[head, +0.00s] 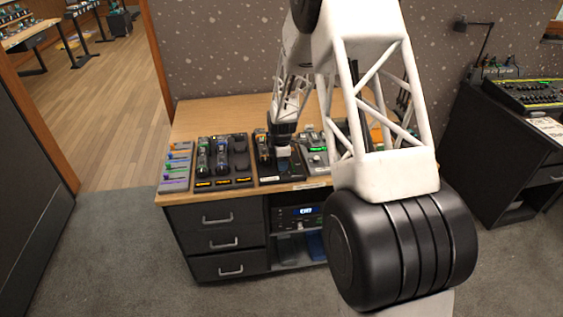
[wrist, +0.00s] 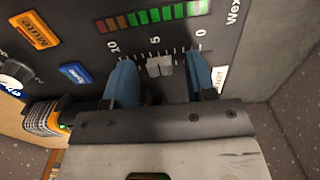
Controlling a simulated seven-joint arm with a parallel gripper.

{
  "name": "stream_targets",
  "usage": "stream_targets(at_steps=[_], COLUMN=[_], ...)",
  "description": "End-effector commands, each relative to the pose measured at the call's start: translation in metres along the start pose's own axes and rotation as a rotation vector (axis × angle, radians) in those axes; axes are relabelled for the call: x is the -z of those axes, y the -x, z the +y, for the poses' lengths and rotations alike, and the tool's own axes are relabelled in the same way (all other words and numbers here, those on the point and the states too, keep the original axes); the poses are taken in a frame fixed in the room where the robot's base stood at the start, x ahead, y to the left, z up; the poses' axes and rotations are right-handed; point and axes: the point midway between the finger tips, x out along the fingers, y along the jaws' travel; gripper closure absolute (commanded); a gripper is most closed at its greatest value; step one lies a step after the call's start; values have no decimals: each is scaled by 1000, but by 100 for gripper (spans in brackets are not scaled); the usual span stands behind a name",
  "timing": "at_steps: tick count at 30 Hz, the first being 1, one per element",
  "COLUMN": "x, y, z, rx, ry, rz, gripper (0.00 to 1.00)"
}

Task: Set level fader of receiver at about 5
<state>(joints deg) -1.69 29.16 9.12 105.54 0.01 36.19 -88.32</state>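The wrist view shows a dark panel (wrist: 70,12) with a fader scale marked 10, 5 and 0 from left to right. A small grey fader knob (wrist: 160,67) sits just below the 5 mark, slightly towards the 0 side. My gripper (wrist: 158,62) is open, its blue fingers on either side of the knob with a gap at each side. In the head view my gripper (head: 283,151) is low over a black desk unit (head: 282,176). I cannot read a name that confirms this unit as the receiver.
An orange Mute button (wrist: 40,30), a blue button (wrist: 75,73) and an LED level bar (wrist: 150,16) are on the panel. In the head view, other fader units (head: 223,161) stand to the left on the wooden desk (head: 215,113). My arm hides the desk's right part.

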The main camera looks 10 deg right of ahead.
Motion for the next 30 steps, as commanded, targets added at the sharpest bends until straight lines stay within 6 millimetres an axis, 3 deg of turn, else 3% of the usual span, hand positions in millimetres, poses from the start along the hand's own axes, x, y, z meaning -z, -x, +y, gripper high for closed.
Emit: stream_targets(at_steps=[14,30], x=[0,0], y=[10,69], z=[0,0], rx=[-1,-2], ry=[0,0], rz=[0,0], gripper=[49,49])
